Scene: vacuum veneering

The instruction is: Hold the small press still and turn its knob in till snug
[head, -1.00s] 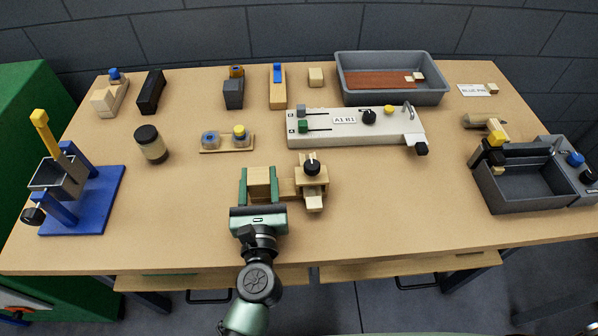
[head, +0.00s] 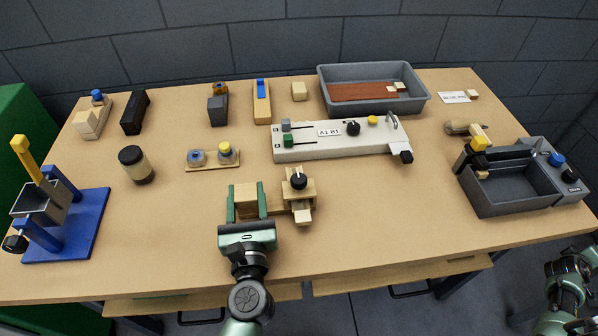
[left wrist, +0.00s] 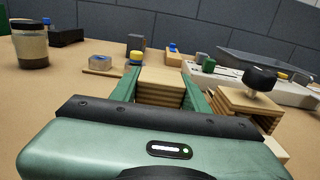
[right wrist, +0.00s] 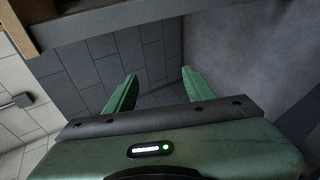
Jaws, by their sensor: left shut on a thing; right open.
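The small press is a light wooden block and frame near the table's front middle, with a black knob (head: 298,180) on top of its right part (head: 299,205). My left gripper (head: 247,203) is shut on the press's left wooden block (head: 245,201), one green finger on each side. The left wrist view shows the layered block (left wrist: 161,88) between the fingers and the black knob (left wrist: 261,79) to the right, on its wooden frame. My right gripper (right wrist: 158,90) is open and empty, off the table's front right; in the head view, only part of the right arm shows.
Behind the press stands a white control unit (head: 290,154) with knobs and a lever. A blue stand (head: 95,215) is at left and a grey basin (head: 520,210) at right. A jar (head: 136,165) stands at left. The table's front right middle is clear.

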